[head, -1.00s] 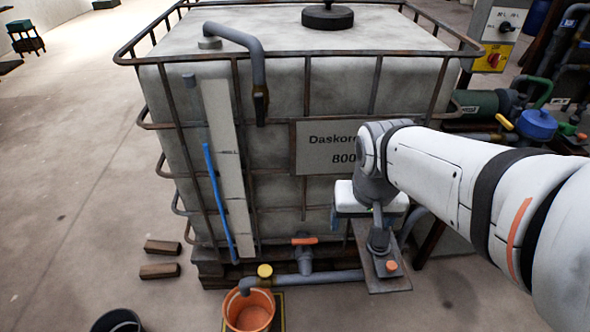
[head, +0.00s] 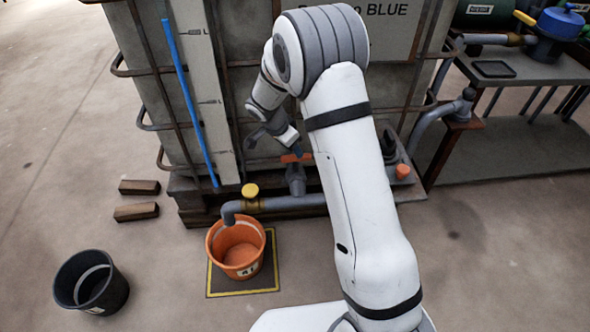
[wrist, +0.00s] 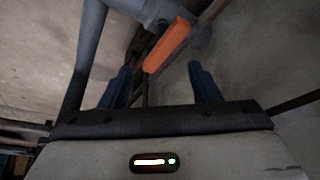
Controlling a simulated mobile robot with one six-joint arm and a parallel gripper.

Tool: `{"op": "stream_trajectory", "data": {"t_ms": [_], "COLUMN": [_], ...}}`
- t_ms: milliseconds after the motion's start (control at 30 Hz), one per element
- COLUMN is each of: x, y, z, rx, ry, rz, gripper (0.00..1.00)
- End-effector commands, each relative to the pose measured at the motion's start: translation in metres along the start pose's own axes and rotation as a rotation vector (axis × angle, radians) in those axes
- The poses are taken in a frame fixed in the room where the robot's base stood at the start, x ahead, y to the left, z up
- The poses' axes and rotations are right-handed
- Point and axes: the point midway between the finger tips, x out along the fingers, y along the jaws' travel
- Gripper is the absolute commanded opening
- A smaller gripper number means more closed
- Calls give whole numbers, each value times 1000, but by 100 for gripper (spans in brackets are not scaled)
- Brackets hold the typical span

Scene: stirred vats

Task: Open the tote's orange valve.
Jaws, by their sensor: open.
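The tote (head: 245,90) is a pale tank in a rusty cage. Its orange valve handle (head: 296,158) sits on a grey valve body low at the tote's front. The handle lies crosswise on top of the pipe in the head view. In the wrist view the orange handle (wrist: 167,45) lies beyond the fingertips, slanted, between the two finger lines. My gripper (head: 270,141) is just left of and above the handle in the head view. Its two dark fingers (wrist: 162,82) are apart with nothing between them. I see no contact with the handle.
A black bucket (head: 90,283) and two blocks (head: 138,200) stand left. A bench (head: 520,70) is at right. Floor in front is clear.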

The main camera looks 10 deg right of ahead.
Motion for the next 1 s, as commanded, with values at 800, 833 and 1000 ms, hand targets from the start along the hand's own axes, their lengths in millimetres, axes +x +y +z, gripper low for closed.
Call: {"op": "stream_trajectory", "data": {"t_ms": [800, 833, 1000], "x": [95, 95, 95], "y": [-8, -8, -8], "z": [8, 8, 8], "rx": [28, 28, 28], "ry": [5, 5, 5], "rz": [-1, -2, -1], "gripper": [56, 56, 56]}}
